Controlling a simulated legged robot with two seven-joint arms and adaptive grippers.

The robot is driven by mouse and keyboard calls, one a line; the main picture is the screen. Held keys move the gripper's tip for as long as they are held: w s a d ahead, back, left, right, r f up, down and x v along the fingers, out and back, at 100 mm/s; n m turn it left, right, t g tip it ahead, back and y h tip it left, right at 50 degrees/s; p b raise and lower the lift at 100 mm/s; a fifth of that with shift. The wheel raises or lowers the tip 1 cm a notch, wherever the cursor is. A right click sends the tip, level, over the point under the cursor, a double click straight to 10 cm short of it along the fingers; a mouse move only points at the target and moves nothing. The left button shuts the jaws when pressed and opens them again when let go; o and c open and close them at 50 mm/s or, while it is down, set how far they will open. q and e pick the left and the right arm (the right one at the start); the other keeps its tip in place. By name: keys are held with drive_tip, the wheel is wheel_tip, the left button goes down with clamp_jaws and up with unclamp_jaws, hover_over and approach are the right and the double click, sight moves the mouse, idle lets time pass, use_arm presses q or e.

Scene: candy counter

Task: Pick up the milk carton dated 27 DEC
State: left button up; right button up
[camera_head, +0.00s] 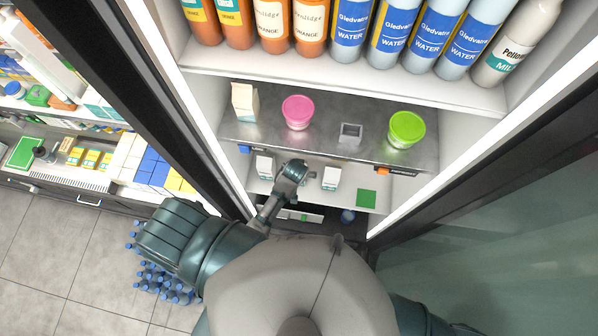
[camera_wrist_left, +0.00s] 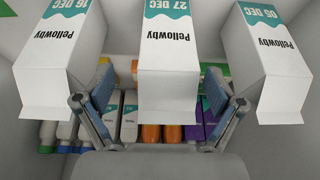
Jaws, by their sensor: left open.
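In the left wrist view the white milk carton dated 27 DEC (camera_wrist_left: 168,60) is in the middle, with teal print and the name Pellowby. A carton dated 16 DEC (camera_wrist_left: 58,60) is on its left and one dated 05 DEC (camera_wrist_left: 268,60) on its right. My left gripper (camera_wrist_left: 158,103) is open, with one finger on each side of the middle carton's near end; I cannot tell whether they touch it. In the head view my left gripper (camera_head: 294,168) is at the lower shelf between two white cartons, (camera_head: 264,167) and (camera_head: 331,178), and hides what is behind it. My right gripper is out of view.
The metal shelf (camera_head: 325,122) above holds a carton (camera_head: 245,102), a pink tub (camera_head: 298,112), a grey box (camera_head: 350,133) and a green tub (camera_head: 405,129). A green square (camera_head: 366,198) lies right on the lower shelf. Cabinet frames stand on both sides.

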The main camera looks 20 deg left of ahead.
use_arm(q)
drive_tip(key=shift+w+f, duration=0.1)
drive_tip(key=shift+f, duration=0.15)
drive_tip(key=x, duration=0.2)
drive_tip(key=a+x, duration=0.1)
drive_tip(key=x, duration=0.1)
drive_tip(key=shift+f+p, duration=0.2)
drive_tip(key=shift+p, duration=0.1)
drive_tip(key=shift+w+a+f, duration=0.1)
drive_tip(key=shift+a+f, duration=0.1)
drive_tip(key=shift+f, duration=0.05)
drive_tip(key=shift+a, duration=0.15)
drive_tip(key=shift+d, duration=0.3)
drive_tip(key=c, duration=0.7)
drive_tip(key=shift+d+r, duration=0.1)
drive_tip(key=shift+d, duration=0.15)
drive_tip(key=c, duration=0.8)
drive_tip(key=shift+d, duration=0.1)
drive_tip(key=shift+c, duration=0.4)
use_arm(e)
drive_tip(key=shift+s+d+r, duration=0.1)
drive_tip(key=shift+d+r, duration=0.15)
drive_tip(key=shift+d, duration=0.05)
